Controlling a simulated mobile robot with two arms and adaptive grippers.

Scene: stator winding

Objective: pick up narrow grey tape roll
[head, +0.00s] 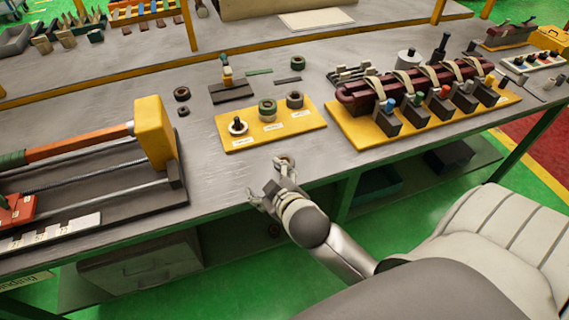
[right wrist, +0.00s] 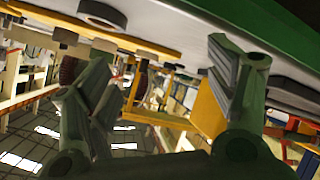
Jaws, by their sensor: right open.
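A small greyish ring-shaped roll (head: 284,160) lies at the table's front edge, partly hidden by the upper fingertip of my right gripper (head: 266,179). Its exact colour and width are hard to tell. The right gripper is open and empty, low at the table edge; I cannot tell whether it touches the roll. In the right wrist view the gripper (right wrist: 162,58) shows two spread fingers with nothing between them. A grey roll (right wrist: 102,14) is at the top left there, beyond the left finger. My left gripper is not in view.
A motor-like assembly on a yellow base (head: 362,140) stands right; a yellow-ended rack (head: 155,130) stands left.

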